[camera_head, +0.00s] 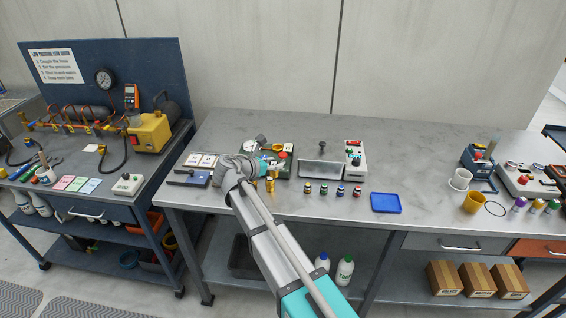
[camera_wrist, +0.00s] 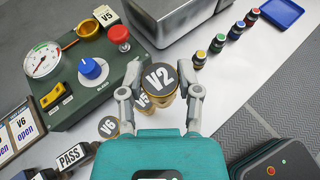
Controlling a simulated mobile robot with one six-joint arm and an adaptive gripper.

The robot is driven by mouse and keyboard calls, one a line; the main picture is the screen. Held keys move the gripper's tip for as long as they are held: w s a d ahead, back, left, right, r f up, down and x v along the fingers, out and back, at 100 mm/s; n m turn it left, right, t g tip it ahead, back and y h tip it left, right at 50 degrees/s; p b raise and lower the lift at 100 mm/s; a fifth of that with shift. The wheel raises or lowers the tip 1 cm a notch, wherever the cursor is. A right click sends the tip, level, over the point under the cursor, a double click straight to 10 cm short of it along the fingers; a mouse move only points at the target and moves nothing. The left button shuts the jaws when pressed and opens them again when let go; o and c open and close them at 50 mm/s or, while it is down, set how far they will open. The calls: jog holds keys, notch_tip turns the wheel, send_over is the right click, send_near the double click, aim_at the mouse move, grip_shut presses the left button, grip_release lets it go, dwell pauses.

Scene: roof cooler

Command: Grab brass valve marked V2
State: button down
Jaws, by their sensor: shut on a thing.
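The brass valve marked V2 (camera_wrist: 160,78) has a round dark cap with white lettering and sits in the middle of the wrist view. My gripper (camera_wrist: 161,88) is shut on it, one finger on each side. V2 overlaps the brass valve marked V5 (camera_wrist: 144,101), which is partly hidden behind it. The brass valve marked V6 (camera_wrist: 108,127) stands further to the lower left. In the head view my gripper is over the left part of the bench, and small brass pieces (camera_head: 270,185) show beside it; their marks are too small to read there.
A green test box (camera_wrist: 75,85) with gauge, blue knob and red button stands close to the left of V2. A grey metal tray (camera_head: 322,170) and several coloured-cap bottles (camera_head: 323,190) are to the right, before a blue tray (camera_head: 386,203). Bench between blue tray and cups is clear.

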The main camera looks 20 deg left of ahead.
jog(key=s+a+r+p, duration=0.3)
jog(key=s+a+r, duration=0.1)
jog(key=s+a, duration=0.2)
jog(key=shift+a, duration=0.4)
